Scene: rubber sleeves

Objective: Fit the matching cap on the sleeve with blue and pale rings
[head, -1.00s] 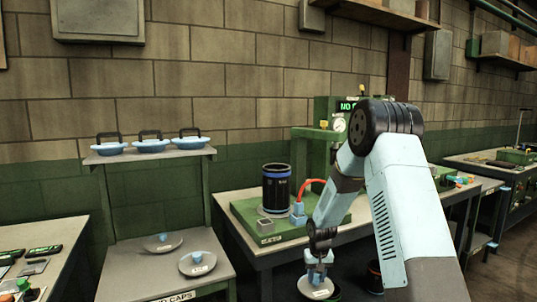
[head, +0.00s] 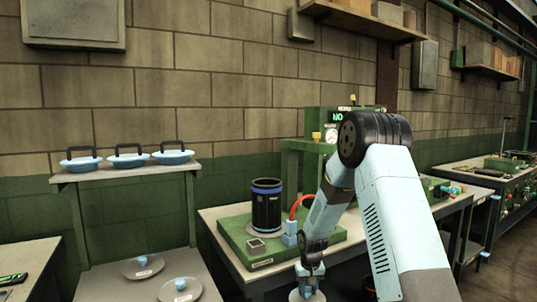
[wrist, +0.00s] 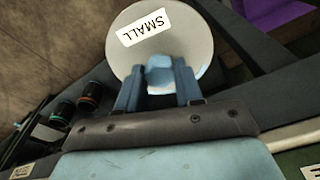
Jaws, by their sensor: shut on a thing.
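The black sleeve (head: 267,206) stands upright on a green fixture plate on the bench, left of my arm. A blue ring shows near its top; a pale ring is too small to tell for sure. My gripper (head: 311,270) hangs in front of the bench, lower than the sleeve. In the wrist view my gripper (wrist: 159,88) is shut on the blue knob of a pale grey round cap (wrist: 187,38) labelled SMALL. The cap also shows at the bottom edge of the head view (head: 296,294).
Two grey caps with blue knobs (head: 143,267) lie on the lower stand; several blue handled lids (head: 127,160) sit on its upper shelf (head: 125,172). Ringed black sleeves (wrist: 75,110) show in the wrist view.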

